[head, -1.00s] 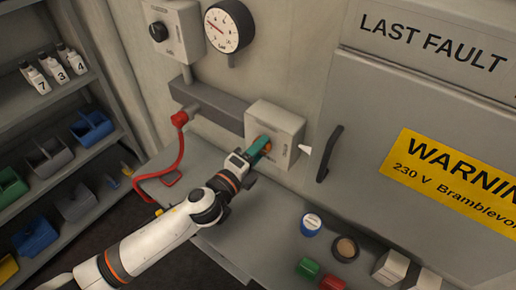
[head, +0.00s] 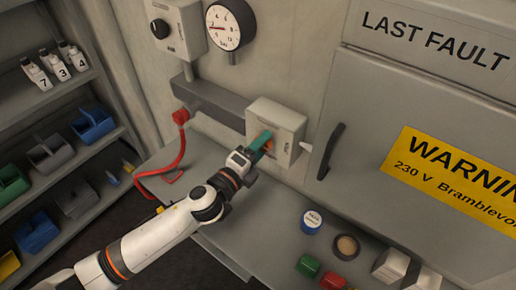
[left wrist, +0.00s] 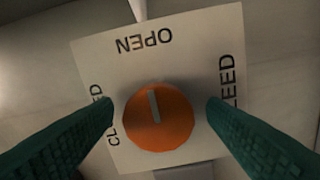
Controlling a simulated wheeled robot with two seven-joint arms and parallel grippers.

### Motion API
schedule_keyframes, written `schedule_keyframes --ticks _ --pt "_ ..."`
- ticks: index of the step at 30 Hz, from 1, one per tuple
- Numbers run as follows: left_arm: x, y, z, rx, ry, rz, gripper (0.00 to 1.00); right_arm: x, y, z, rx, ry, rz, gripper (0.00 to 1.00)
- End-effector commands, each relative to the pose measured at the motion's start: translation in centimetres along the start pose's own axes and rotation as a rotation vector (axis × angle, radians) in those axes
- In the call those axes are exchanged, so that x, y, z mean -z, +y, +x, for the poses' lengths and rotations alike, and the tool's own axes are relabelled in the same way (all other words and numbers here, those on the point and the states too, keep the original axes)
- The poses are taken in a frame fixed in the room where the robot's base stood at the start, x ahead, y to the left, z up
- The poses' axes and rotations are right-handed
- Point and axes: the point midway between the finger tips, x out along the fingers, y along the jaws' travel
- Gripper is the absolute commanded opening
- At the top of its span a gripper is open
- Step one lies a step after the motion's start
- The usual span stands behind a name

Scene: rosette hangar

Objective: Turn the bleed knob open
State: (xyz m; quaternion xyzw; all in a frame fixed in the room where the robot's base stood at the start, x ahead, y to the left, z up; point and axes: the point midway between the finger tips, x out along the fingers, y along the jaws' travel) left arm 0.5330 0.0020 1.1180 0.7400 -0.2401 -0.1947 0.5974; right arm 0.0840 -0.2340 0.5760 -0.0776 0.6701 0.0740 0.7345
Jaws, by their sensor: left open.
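The orange bleed knob (left wrist: 158,117) sits on a pale square plate (left wrist: 190,60) marked OPEN, CLOSED and BLEED. Its grey pointer mark points up in the left wrist view, towards the word OPEN, which reads upside down there. In the head view the knob's box (head: 283,118) is on the wall, and the knob is mostly hidden by my gripper. My left gripper (head: 264,142) is open, with its green fingers on either side of the knob; in the left wrist view gaps show between the fingers and the knob. My right gripper is in neither view.
A round gauge (head: 230,25) and a box with a black knob (head: 160,28) are above. A red hose (head: 180,150) hangs left. A black door handle (head: 331,151) is close right of the box. Tins and small boxes stand on the bench (head: 280,215).

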Motion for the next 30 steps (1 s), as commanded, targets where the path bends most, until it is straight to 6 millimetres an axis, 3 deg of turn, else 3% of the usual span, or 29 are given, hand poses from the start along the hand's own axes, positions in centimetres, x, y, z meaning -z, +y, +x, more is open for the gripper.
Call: schedule_keyframes --ticks 5,21,30 --pt "0.0 -0.2 -1.1 0.000 0.000 0.000 0.66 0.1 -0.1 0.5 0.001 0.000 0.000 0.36" --pt "-0.1 -0.4 -10.8 0.002 0.000 0.000 0.66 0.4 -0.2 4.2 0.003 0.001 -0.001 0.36" --pt "0.0 0.0 -12.1 0.000 0.000 0.000 0.66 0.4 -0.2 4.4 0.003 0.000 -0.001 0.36"
